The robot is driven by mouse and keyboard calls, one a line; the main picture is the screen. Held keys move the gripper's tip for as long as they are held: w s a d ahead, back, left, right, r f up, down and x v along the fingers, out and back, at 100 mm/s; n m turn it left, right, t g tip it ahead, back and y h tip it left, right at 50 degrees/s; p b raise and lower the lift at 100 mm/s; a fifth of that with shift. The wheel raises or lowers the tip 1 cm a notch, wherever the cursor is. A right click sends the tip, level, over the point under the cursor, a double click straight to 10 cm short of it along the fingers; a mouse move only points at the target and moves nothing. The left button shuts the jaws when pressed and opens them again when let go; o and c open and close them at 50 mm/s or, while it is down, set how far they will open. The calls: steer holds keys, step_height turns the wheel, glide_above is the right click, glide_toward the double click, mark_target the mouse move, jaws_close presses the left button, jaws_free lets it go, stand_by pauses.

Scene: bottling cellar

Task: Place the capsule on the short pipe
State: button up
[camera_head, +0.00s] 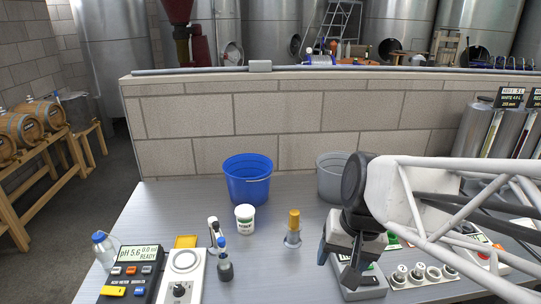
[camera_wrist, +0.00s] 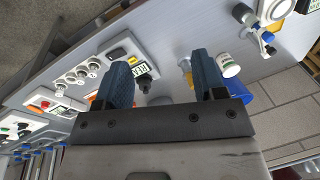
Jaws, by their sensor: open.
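An amber-yellow cylinder (camera_head: 294,220) stands upright on a clear, glass-like base (camera_head: 292,240) near the middle of the table in the head view. It is the most capsule-like thing in view, but I cannot tell for certain which thing is the capsule and which the short pipe. A yellow piece, likely the same cylinder, shows partly beside a finger in the wrist view (camera_wrist: 186,68). My gripper (camera_head: 343,268) is right of the cylinder, pointing down over a white instrument. In the wrist view my gripper (camera_wrist: 165,78) is open, with nothing between its blue fingers.
A white tub (camera_head: 244,218), a blue bucket (camera_head: 247,180) and a grey bucket (camera_head: 332,178) stand behind. A pH meter (camera_head: 131,275), a stirrer plate (camera_head: 184,272) and a small dark bottle (camera_head: 225,268) are at left. White control boxes sit under my arm. A block wall (camera_head: 300,120) closes the back.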

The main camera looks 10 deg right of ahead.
steer(key=shift+s+d+r+n+t+h, duration=0.2)
steer(key=shift+s+n+h, duration=0.1)
steer(key=shift+s+n, duration=0.25)
steer(key=shift+s+d+r+n+t+h, duration=0.2)
steer(key=shift+s+d+r+n+h, duration=0.15)
steer(key=shift+s, duration=0.35)
steer(key=shift+s+d+r+n+t+h, duration=0.1)
steer(key=shift+s+n+t+h, duration=0.15)
steer(key=shift+s+n, duration=0.35)
